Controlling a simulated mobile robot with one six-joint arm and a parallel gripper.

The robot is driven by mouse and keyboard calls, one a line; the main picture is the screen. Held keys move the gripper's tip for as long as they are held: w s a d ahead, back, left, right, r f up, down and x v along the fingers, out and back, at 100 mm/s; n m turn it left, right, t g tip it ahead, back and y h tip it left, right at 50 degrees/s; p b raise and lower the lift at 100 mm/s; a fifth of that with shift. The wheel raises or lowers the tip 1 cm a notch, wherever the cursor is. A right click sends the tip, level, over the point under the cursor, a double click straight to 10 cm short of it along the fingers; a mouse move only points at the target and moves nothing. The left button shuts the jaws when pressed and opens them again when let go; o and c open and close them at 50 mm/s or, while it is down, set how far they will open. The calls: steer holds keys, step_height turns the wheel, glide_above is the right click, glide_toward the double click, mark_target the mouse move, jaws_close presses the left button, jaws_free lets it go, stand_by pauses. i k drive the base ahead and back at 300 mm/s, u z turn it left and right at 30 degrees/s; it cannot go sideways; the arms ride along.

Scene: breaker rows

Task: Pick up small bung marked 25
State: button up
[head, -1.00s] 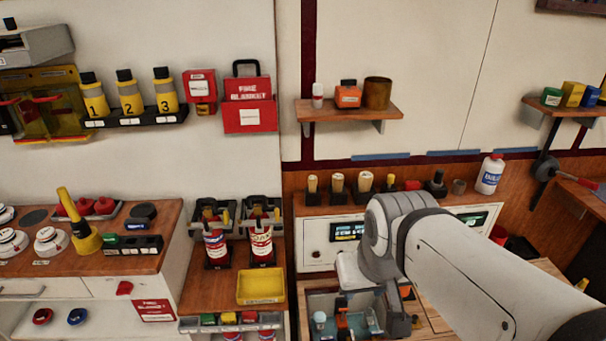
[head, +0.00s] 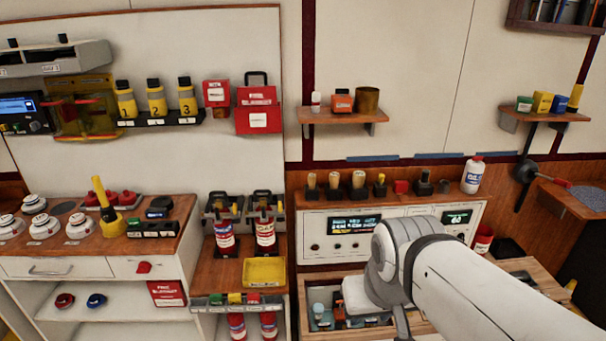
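A row of small tan, bung-like pieces in dark holders stands on the ledge above the control panel in the head view: a left one (head: 312,181), a middle one (head: 334,181) and a right one (head: 358,181). No number can be read on any of them, so I cannot tell which, if any, is the small bung marked 25. My gripper (head: 402,325) is low in the picture, at the front right of the open tray, below and apart from that row. Its fingers are mostly hidden by my wrist and the picture edge, so its opening does not show.
Along the ledge stand a yellow-topped piece (head: 380,186), a red block (head: 401,187) and a white bottle (head: 472,175). A wooden-edged tray (head: 303,290) holds small items below the panel (head: 310,230). A yellow bin (head: 265,271) and fire extinguishers (head: 225,239) stand left.

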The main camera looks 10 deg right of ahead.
mark_target(312, 177)
steer(key=z, duration=0.15)
steer(key=i, duration=0.95)
steer(key=u, duration=0.05)
